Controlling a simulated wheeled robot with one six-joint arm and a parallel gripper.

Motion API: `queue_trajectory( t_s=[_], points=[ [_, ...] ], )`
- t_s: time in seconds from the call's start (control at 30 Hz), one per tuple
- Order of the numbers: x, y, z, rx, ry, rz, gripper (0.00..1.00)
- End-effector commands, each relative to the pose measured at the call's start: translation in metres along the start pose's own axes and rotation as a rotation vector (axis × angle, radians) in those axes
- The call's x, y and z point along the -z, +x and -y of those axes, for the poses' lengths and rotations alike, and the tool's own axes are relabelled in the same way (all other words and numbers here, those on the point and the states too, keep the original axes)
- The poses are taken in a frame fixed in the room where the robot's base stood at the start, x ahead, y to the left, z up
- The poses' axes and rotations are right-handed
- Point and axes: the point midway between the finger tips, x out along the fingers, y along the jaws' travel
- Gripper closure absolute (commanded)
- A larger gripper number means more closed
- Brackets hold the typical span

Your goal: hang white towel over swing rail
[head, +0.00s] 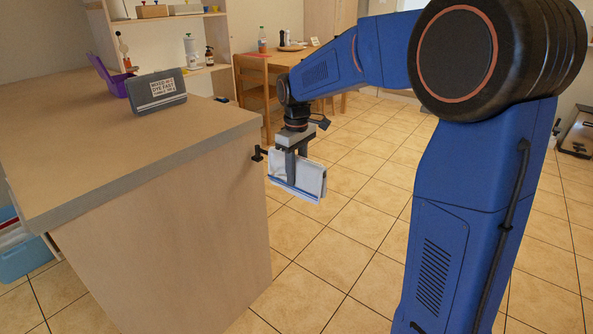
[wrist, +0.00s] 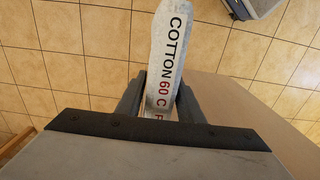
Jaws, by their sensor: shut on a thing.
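The white towel (head: 311,178) is folded, with a blue stripe near its lower edge in the head view. It hangs in the air beside the counter's end, above the floor. My gripper (head: 291,172) points down and is shut on the towel. In the wrist view, the towel (wrist: 166,50) shows a printed "COTTON 60 C" label and sits between my gripper's fingers (wrist: 160,98). A small black bracket (head: 258,154) on the counter's side, just left of the towel, may be part of the swing rail. The rest of the rail cannot be made out.
The wooden counter (head: 120,205) fills the left, its grey edge close to my gripper. A grey labelled box (head: 157,91) and a purple item (head: 107,76) stand on it. A wooden chair (head: 255,85) and table are behind. Tiled floor (head: 345,215) lies clear below the towel.

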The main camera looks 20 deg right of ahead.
Motion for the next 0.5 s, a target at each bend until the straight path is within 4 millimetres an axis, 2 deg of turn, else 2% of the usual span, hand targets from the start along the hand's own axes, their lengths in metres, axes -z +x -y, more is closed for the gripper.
queue_trajectory(
  t_s=[0.07,0.1,0.17,0.5],
  points=[
    [0.0000,0.0018,0.0000,0.000,0.000,0.000,1.00],
    [0.0000,0.0016,-0.0001,0.000,0.000,0.000,0.59],
    [0.0001,0.0015,-0.0001,0.000,0.000,0.000,0.45],
    [0.0001,-0.0001,-0.0001,0.000,0.000,-0.001,0.44]
  ],
)
